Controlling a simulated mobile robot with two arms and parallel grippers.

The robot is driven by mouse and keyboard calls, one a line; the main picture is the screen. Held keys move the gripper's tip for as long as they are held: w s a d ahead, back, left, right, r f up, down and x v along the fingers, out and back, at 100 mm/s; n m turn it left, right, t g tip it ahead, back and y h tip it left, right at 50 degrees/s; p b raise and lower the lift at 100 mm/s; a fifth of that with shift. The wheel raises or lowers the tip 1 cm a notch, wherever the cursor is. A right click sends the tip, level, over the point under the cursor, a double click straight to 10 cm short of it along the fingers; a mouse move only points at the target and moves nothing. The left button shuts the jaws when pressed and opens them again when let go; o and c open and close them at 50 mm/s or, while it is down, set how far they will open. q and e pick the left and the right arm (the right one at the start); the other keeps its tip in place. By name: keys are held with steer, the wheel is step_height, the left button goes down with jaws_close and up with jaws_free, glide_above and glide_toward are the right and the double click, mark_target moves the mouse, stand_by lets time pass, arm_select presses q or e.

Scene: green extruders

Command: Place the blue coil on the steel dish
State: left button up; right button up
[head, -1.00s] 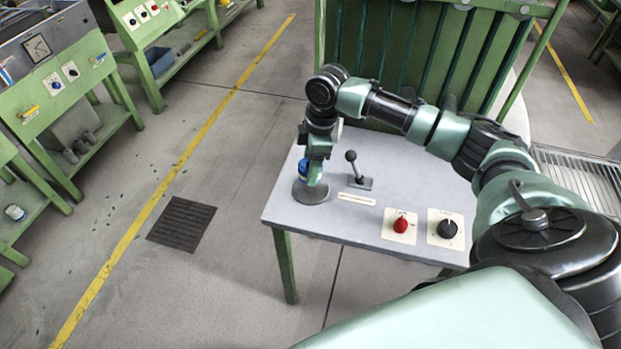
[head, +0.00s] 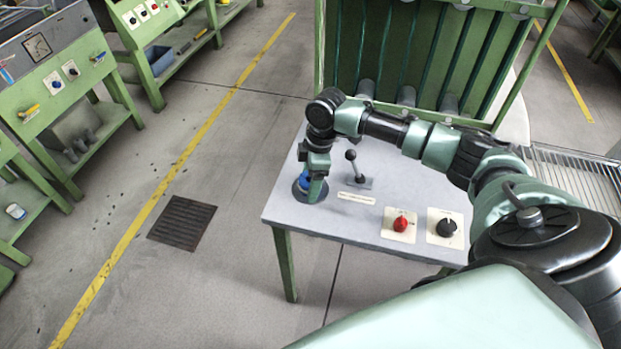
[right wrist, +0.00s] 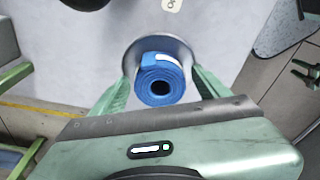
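The blue coil (head: 305,183) is at the steel dish (head: 298,193) near the left edge of the grey table. In the right wrist view the coil (right wrist: 160,80) appears end-on with a dark hole, within the round rim of the dish (right wrist: 133,50), and looks to rest on it. My right gripper (head: 316,188) is over the dish. In the right wrist view its green fingers (right wrist: 161,84) stand on both sides of the coil with small gaps, so it looks open around it.
The grey table (head: 345,222) also carries a black-knobbed lever (head: 357,172) close right of the dish, a label strip, a red knob (head: 400,223) and a black knob (head: 447,227). A green ribbed panel (head: 420,60) stands behind. Floor left of the table is clear.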

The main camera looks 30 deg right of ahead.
steer(key=shift+r, duration=0.1)
step_height(320, 180, up, 12)
steer(key=d, duration=0.1)
steer(key=shift+s+d+b, duration=0.3)
steer(key=shift+s, duration=0.1)
